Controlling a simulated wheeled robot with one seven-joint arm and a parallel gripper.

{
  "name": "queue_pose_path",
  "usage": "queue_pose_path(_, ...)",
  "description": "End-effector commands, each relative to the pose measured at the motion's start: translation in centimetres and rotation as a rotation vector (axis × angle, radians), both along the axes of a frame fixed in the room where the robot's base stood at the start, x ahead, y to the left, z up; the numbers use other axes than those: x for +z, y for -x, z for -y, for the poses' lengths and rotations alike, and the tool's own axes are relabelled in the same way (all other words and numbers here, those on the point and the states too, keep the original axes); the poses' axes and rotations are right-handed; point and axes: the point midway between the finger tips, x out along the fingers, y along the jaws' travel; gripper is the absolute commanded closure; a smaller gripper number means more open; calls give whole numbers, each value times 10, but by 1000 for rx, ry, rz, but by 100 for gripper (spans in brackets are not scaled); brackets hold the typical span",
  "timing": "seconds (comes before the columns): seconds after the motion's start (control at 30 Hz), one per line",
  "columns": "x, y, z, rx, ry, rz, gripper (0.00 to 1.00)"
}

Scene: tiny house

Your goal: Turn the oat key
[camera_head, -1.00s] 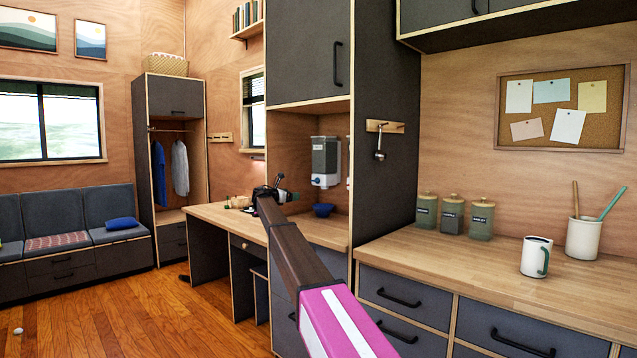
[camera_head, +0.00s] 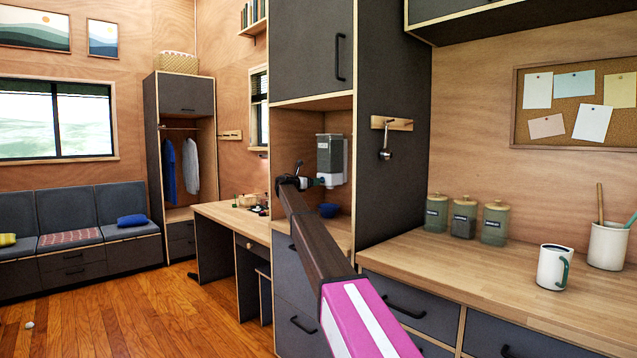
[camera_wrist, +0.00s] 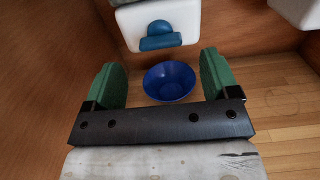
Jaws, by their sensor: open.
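A wall dispenser with a dark clear upper part and a white lower housing (camera_head: 334,160) hangs in the counter niche. In the wrist view, its white housing (camera_wrist: 133,22) carries a blue key (camera_wrist: 160,41) at top centre. I cannot read a label naming it as oat. My gripper (camera_wrist: 160,72) is open, with green fingers apart and nothing between them touching either finger. The key lies just ahead of the fingertips, apart from them. In the head view, my gripper (camera_head: 322,182) is at the dispenser's lower front and hides the key.
A blue bowl (camera_wrist: 169,82) stands on the wooden counter (camera_wrist: 275,105) below the dispenser; it also shows in the head view (camera_head: 328,210). Another white housing (camera_wrist: 296,10) is at the wrist view's upper right. A tall dark cabinet side (camera_head: 385,190) borders the niche.

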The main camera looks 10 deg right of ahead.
Motion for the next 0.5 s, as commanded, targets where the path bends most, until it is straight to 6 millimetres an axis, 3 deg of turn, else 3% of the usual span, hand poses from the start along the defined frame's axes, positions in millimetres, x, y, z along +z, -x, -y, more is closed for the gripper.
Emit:
queue_pose_path(0.23,0,-26,34,-1,0,0,19)
queue_pose_path(0.5,0,-32,44,2,0,0,19)
